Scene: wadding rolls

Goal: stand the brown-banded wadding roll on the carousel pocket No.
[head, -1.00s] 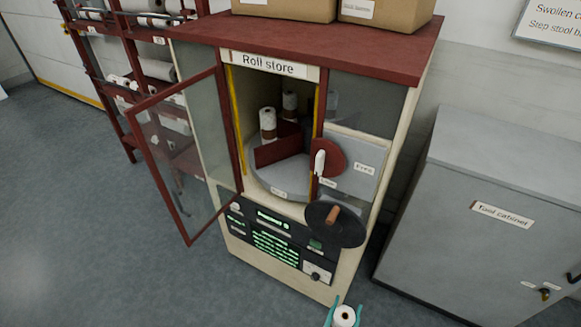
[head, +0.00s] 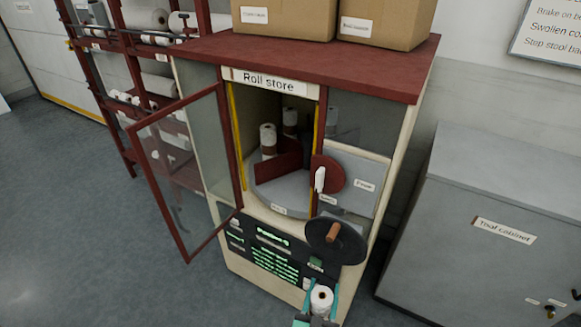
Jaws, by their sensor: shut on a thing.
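My gripper (head: 318,310) shows at the bottom of the head view, its teal fingers shut on a white wadding roll (head: 321,298). The roll is upright, in front of the lower part of the roll store; I cannot make out a band on it. The grey carousel (head: 283,192) shows through the store's open doorway, with dark red dividers (head: 278,168) on it. A white roll with a brown band (head: 268,140) stands at its back left, and another roll (head: 290,122) stands behind. The pocket label at the carousel's front edge is too small to read.
The glazed door (head: 187,170) of the roll store stands open to the left. A black handwheel (head: 336,240) and a red lever plate (head: 325,175) stick out at the front right. A grey tool cabinet (head: 490,250) is at the right, a roll rack (head: 135,80) at the back left.

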